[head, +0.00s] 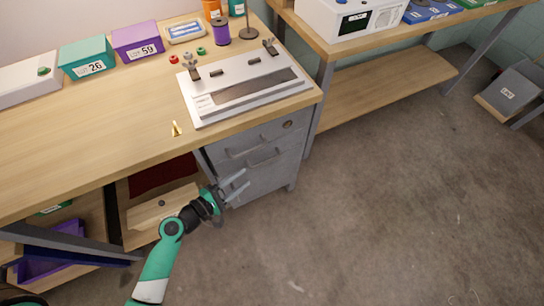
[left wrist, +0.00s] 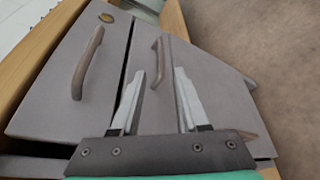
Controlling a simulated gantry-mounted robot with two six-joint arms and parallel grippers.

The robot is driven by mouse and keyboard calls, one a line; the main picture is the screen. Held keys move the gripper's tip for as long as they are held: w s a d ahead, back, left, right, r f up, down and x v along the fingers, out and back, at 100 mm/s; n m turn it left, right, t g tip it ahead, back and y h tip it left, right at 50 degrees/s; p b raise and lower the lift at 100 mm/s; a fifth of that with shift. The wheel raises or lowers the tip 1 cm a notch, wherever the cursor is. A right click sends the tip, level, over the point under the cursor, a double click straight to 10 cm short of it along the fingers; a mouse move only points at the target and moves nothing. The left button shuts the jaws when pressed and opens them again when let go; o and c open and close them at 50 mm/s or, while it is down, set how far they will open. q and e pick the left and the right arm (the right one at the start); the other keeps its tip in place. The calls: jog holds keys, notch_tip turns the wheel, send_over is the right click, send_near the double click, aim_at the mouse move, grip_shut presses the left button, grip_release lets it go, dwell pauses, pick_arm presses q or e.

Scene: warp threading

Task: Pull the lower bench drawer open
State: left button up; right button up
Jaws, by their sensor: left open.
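The grey drawer unit (head: 262,184) stands under the bench top at its right end. Its upper drawer (left wrist: 60,105) has a round lock and a bar handle (left wrist: 87,64). The lower drawer (left wrist: 222,88) has its own bar handle (left wrist: 158,66); a narrow dark gap separates the two fronts. Both drawers look shut. My left gripper (head: 240,184) is open and empty in front of the unit. In the left wrist view its fingertips (left wrist: 160,76) point at the lower handle, which shows between them; I cannot tell whether they touch it. My right gripper is not in view.
The wooden bench top (head: 90,130) overhangs the drawers and carries a metal threading plate (head: 205,112), a brass piece (head: 176,129) and bins. An open wooden compartment (head: 160,208) lies left of the unit.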

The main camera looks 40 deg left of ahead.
aim_at(263, 164)
pick_arm(q)
jog(key=b+x, duration=0.1)
jog(key=x, duration=0.4)
jog(key=b+x, duration=0.1)
jog(key=x, duration=0.3)
jog(key=shift+w+d+f, duration=0.1)
jog(key=shift+w+f, duration=0.2)
jog(key=shift+w, duration=0.65)
grip_shut()
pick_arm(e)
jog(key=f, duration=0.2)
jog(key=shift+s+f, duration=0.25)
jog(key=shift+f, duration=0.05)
